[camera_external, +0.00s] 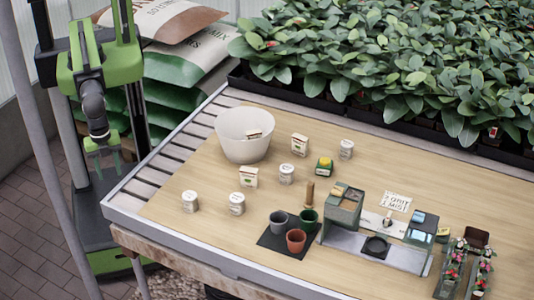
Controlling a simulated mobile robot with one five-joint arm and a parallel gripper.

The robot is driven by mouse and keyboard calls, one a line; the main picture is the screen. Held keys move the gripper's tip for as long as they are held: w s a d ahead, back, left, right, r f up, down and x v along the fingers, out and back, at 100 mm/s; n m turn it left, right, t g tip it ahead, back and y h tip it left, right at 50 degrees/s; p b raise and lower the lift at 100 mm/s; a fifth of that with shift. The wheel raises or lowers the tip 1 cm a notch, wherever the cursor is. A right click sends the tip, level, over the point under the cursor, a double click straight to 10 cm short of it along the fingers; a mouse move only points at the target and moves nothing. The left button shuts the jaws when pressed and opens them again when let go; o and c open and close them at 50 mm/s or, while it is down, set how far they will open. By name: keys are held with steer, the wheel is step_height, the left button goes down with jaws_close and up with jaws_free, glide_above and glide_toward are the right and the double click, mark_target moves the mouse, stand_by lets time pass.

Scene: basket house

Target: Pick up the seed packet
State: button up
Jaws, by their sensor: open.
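I cannot read which one is the seed packet. My gripper (106,168) is open and empty, pointing down beyond the table's left edge, well away from the packets.
Several white tins (237,203) stand near the packets, with a yellow and green item (324,167). Small pots (296,240) sit on a dark mat, beside a grey station (375,246). Leafy plants (390,65) fill the back. The table's left front is clear.

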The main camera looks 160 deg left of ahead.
steer(key=d, duration=0.2)
steer(key=d+m, duration=0.1)
steer(key=shift+s, duration=0.3)
steer(key=shift+o, duration=0.4)
